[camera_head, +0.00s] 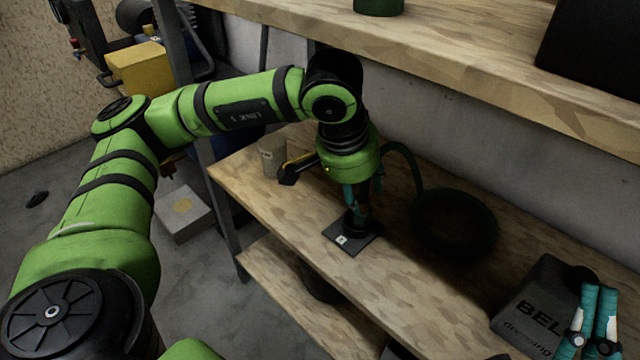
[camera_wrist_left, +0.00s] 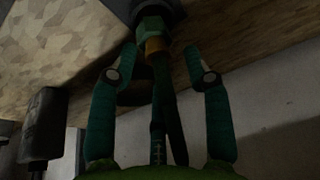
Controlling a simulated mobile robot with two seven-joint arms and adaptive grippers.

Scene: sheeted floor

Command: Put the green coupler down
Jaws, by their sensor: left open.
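The green coupler (camera_wrist_left: 152,28) shows at the top of the left wrist view, with a green hex body and a brass-coloured collar. Its far end meets a dark round part, and a dark hose runs from it towards the camera. My left gripper (camera_wrist_left: 163,62) is open, its teal fingers apart on either side of the hose, just short of the coupler. In the head view my left gripper (camera_head: 360,205) points down over a small dark pad (camera_head: 340,241) on the wooden shelf; the coupler is mostly hidden there. My right gripper (camera_head: 597,312) is at the lower right.
A coiled dark green hose (camera_head: 455,222) lies right of the pad. A grey box (camera_head: 535,305) with lettering stands near my right gripper. A beige cup (camera_head: 272,158) stands at the back left. An upper shelf (camera_head: 470,65) overhangs. Bare wood lies in front of the coil.

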